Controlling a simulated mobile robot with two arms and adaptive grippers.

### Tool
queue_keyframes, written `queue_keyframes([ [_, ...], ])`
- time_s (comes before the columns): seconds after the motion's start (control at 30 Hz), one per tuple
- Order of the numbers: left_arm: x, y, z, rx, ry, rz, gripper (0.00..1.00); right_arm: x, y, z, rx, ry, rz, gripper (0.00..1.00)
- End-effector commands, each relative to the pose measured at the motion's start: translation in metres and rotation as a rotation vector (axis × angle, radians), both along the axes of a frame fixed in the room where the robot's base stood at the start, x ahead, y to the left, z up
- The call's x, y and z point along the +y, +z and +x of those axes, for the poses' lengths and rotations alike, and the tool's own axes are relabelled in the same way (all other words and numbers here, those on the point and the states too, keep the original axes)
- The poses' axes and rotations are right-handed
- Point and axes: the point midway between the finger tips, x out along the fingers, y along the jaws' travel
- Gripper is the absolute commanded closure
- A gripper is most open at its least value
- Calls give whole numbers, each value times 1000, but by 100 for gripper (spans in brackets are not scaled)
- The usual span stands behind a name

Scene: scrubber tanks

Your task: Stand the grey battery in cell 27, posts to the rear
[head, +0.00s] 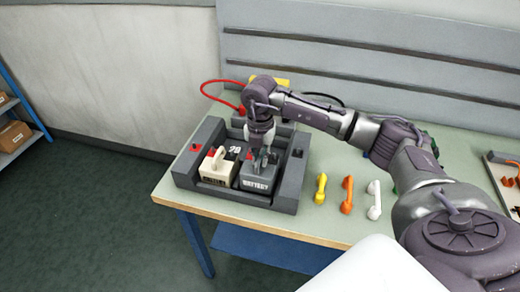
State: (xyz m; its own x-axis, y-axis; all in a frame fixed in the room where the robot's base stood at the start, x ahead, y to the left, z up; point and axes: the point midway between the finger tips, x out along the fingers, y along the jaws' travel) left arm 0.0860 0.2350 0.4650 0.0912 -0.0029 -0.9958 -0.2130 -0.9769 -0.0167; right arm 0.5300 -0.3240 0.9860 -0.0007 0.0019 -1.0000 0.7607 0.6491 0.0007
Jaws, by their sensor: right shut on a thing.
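The grey battery (257,184) is at the right front of a dark grey tray with cells (285,203), beside a cream battery (214,176). It looks upright, with its lettered side facing the front. My right gripper (263,156) comes down from above and is shut on its top. The fingers hide much of its top, so I cannot tell where its posts are. I cannot tell whether it rests on the cell floor. White digits on the tray behind the batteries are too small to read surely. My left gripper is not in view.
The tray stands near the front left edge of a green-topped bench (336,222). Yellow (321,188), orange (346,195) and white (374,200) handle-like pieces lie to its right. A red cable (214,83) and a yellow item are behind. A shelf with boxes stands far left.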

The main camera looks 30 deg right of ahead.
Motion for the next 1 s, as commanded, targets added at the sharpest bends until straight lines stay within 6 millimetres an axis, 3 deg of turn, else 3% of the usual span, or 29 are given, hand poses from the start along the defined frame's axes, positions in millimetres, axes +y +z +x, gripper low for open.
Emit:
queue_keyframes([
  [0.2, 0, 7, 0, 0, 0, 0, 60, 0, -18, 2, -6, 0, 2, 100],
  [0.53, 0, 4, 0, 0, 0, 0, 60, 0, -21, 2, -7, 0, 2, 100],
  [0.57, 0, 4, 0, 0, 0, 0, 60, 0, -24, 0, 0, 0, 0, 86],
  [0.7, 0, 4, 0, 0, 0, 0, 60, 0, -24, 0, 1, 0, -1, 62],
  [1.0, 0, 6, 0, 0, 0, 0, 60, 0, -22, 0, -1, 0, -1, 62],
])
